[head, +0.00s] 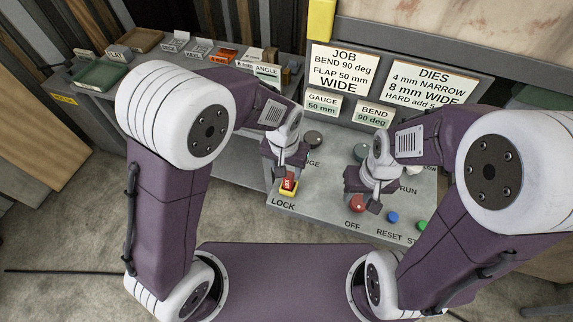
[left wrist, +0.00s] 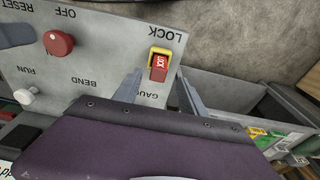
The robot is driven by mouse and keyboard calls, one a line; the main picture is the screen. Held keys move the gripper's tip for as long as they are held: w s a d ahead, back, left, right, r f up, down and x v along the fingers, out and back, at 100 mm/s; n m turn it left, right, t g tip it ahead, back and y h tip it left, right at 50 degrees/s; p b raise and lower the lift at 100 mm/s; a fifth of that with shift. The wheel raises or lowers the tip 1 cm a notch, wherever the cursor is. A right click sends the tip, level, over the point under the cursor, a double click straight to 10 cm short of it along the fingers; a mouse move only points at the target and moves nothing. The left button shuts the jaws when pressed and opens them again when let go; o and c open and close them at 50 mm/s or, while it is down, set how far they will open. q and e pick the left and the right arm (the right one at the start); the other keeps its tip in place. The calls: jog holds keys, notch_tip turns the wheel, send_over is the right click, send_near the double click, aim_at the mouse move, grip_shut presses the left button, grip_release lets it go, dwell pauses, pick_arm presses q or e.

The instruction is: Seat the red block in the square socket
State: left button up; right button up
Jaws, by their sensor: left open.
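The red block (head: 288,183), with white lettering, stands at the yellow-rimmed square socket (head: 289,193) above the word LOCK on the grey panel. In the left wrist view the red block (left wrist: 159,68) shows against the yellow rim (left wrist: 160,50); I cannot tell how deep it sits. My left gripper (head: 286,168) is just above the block. In the left wrist view its fingers (left wrist: 160,77) are apart, one on each side of the block, with a gap to it. My right gripper (head: 363,199) is over the panel near the red OFF button; its jaw opening is unclear.
The panel (head: 318,208) carries a red OFF button (head: 357,204), a blue RESET button (head: 393,217) and a green button (head: 423,226). A grey knob (head: 313,138) stands behind the left gripper. A shelf with trays and labelled blocks is at the left back.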

pick_arm(q)
jog(key=shift+w+d+r, duration=0.1)
jog(key=shift+r, duration=0.55)
jog(key=shift+w+d+r, duration=0.1)
jog(key=shift+r, duration=0.5)
jog(key=shift+s, duration=0.1)
